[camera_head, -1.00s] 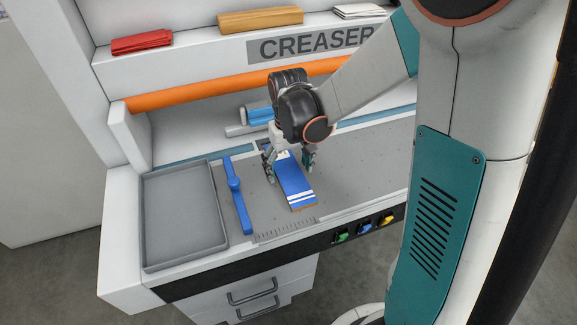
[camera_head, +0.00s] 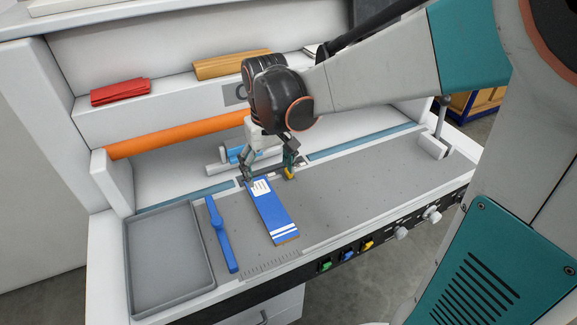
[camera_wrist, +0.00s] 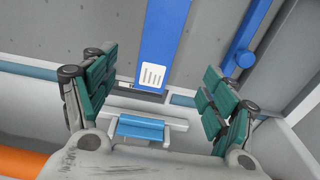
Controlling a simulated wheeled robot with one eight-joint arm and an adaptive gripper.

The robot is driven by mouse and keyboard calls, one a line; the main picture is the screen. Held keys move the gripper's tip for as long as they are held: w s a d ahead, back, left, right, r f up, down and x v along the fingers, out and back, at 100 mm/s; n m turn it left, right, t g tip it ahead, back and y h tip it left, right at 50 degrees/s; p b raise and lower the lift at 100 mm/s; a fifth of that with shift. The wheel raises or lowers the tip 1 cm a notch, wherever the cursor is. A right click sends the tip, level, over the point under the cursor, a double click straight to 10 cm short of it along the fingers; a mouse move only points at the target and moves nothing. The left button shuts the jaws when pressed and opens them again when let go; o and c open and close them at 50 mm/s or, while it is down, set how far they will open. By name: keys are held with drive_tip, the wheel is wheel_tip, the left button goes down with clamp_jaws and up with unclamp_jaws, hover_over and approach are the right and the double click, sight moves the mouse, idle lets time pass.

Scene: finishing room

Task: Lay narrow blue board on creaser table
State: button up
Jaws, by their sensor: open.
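The narrow blue board (camera_head: 268,211) lies flat on the grey bed of the creaser table (camera_head: 350,195). It has a white label at its far end and white stripes at its near end. In the wrist view the board (camera_wrist: 161,40) runs away from between the fingers, with its label towards me. My gripper (camera_head: 268,177) is open and empty, beyond the board's labelled end, by the machine's back bar. In the wrist view its teal finger pads (camera_wrist: 155,95) stand wide apart, with no contact on the board.
A blue strip with a knob (camera_head: 219,232) lies left of the board, beside an empty grey tray (camera_head: 170,260). An orange roller (camera_head: 175,135) runs along the back. Red cloths (camera_head: 120,91) sit on the upper shelf. Buttons and knobs line the front edge. The bed's right side is clear.

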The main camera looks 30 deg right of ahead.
drive_tip(key=s+r+t, duration=0.3)
drive_tip(key=s, duration=0.4)
drive_tip(key=s+r+t, duration=0.3)
drive_tip(key=s, duration=0.4)
drive_tip(key=shift+t, duration=0.3)
